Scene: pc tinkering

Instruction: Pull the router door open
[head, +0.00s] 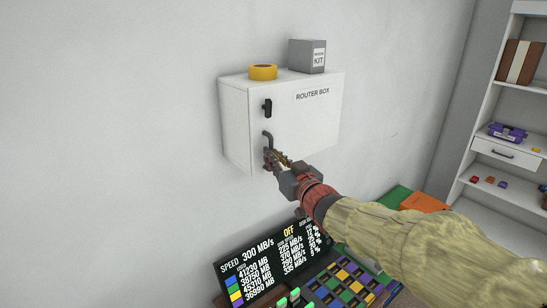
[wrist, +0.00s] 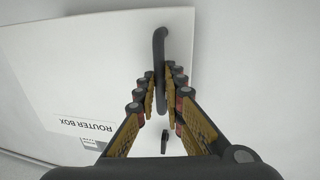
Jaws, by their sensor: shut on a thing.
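The white router box (head: 233,125) is fixed to the wall in the middle of the head view. Its front door (head: 312,120), lettered ROUTER BOX, looks closed, with no clear gap at its edge. A dark curved handle (head: 267,136) is on the door's left side, below a small black latch (head: 267,107). My gripper (head: 272,160) is at the handle. In the wrist view the gripper's two fingers (wrist: 163,86) are shut on the handle (wrist: 160,48), one on each side. The latch (wrist: 164,143) also shows between the fingers. The handle's lower end is hidden in the head view.
A yellow tape roll (head: 263,72) and a grey KIT box (head: 307,57) stand on top of the router box. Below are a display (head: 272,262) and a panel of coloured squares (head: 345,283). Shelves (head: 507,150) stand at the right. The wall left of the box is clear.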

